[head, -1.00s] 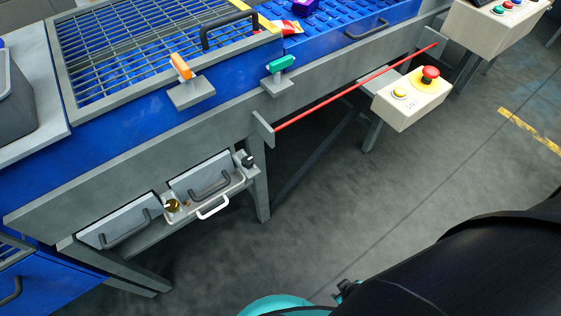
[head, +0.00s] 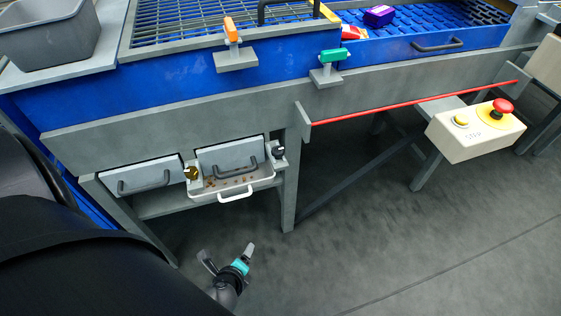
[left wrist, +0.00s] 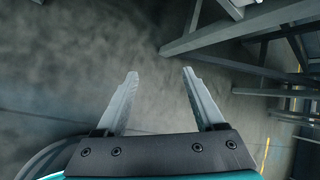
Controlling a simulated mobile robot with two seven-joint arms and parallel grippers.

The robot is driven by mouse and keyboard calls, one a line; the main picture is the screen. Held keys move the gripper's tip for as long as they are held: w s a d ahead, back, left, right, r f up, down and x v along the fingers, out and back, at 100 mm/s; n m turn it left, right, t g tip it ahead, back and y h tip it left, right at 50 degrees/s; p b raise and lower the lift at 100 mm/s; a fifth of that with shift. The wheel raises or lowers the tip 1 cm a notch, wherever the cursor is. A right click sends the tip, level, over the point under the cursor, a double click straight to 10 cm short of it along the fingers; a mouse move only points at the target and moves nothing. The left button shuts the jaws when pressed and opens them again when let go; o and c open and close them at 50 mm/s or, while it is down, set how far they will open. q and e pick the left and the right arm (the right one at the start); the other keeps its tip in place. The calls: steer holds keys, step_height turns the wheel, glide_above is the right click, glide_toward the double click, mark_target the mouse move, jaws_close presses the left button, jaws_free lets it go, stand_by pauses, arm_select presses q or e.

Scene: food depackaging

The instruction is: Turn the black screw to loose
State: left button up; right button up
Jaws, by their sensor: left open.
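The black screw (head: 278,152) is a small dark knob at the upper right corner of the small drawer unit below the machine's grey beam. Nothing touches it. A brass knob (head: 191,173) is at the left of the same unit. My left gripper (head: 226,252) is over the floor in the head view, below and to the left of the black screw, well apart from it. Its two fingers are spread and empty in the left wrist view (left wrist: 160,73), with bare floor and grey frame legs beyond. My right gripper is not in view.
A pulled-out tray (head: 263,184) with a white handle and brown crumbs sits below the screw. Grey doors (head: 140,177) with dark handles are beside it. A table leg (head: 290,185) stands right of the screw.

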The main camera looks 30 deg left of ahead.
arm_select(q)
steer(key=w+r+m+t+y+b, duration=0.1)
steer(key=w+r+m+t+b, duration=0.3)
steer(key=w+r+m, duration=0.3)
steer(key=m+t+y+b, duration=0.1)
steer(key=m+t+b, duration=0.2)
steer(key=m+t, duration=0.25)
glide_toward(276, 158)
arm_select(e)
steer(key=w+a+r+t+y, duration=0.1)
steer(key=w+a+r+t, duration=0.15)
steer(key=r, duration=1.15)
arm_select(q)
steer(key=b+x, duration=0.2)
steer(key=x, duration=0.8)
steer(key=shift+r, duration=0.1)
steer(key=shift+x, duration=0.8)
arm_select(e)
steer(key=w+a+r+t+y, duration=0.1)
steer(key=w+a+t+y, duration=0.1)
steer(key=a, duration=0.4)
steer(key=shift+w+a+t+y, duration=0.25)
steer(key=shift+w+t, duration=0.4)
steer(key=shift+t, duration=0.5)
arm_select(q)
steer(key=shift+c, duration=0.2)
jaws_close()
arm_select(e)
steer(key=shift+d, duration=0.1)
